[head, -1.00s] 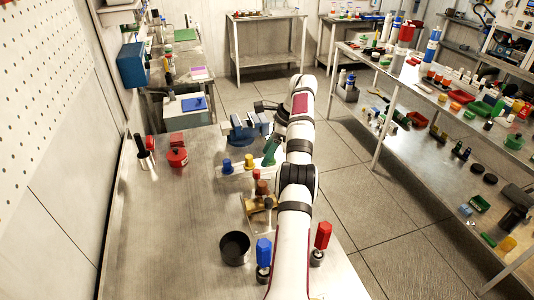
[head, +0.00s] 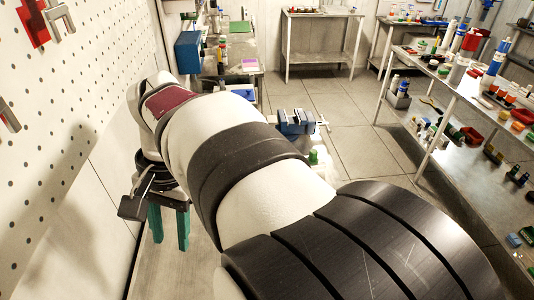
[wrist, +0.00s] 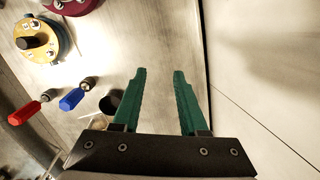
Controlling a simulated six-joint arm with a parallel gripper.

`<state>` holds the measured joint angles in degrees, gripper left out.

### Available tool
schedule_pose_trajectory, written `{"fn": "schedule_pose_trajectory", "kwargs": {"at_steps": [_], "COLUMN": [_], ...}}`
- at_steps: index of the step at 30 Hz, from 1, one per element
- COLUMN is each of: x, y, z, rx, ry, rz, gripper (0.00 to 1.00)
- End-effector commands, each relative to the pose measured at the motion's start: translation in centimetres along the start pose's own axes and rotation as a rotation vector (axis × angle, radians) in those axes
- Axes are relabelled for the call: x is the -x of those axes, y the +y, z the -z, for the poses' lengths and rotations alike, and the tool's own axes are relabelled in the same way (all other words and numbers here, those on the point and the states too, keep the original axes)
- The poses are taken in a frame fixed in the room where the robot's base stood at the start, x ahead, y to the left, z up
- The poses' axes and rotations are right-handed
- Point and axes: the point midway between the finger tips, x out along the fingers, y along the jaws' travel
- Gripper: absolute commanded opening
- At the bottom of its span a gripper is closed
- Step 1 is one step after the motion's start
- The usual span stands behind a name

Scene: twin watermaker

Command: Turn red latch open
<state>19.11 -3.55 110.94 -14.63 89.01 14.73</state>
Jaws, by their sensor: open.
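A red handle (wrist: 24,113) on a small metal stem lies at the left of the wrist view; it is the red latch as far as I can tell. A similar blue handle (wrist: 71,99) is just right of it. In the head view my arm covers the area where both were. My gripper (wrist: 160,75) has two green fingers spread apart with nothing between them. It is well to the right of the red handle in the wrist view. In the head view my gripper (head: 169,228) points down near the pegboard wall on the left.
A black cup (wrist: 111,102) stands beside the left finger. A yellow round fixture with a black knob (wrist: 36,41) is at upper left. A pegboard (head: 75,120) closes off the left side. A blue vise (head: 294,121) stands behind my arm.

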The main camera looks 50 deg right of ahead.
Motion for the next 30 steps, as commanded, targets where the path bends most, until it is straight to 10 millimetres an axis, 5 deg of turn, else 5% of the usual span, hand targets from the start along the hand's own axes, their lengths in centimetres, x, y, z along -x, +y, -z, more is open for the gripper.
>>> {"fn": "schedule_pose_trajectory", "kwargs": {"at_steps": [5, 8, 20, 27, 30], "x": [-3.0, -5.0, -4.6, -6.3, -7.5], "y": [4.0, 7.3, 7.9, 7.7, 7.9], "z": [-5.1, -4.7, 12.1, 26.0, 30.3], "rx": [0.199, 0.228, -0.276, -0.603, -0.683], "ry": [0.025, 0.096, 0.573, 1.045, 1.214], "rz": [-0.095, -0.242, -0.600, -0.628, -0.581], "gripper": [0.42, 0.42, 0.42, 0.42, 0.42]}}
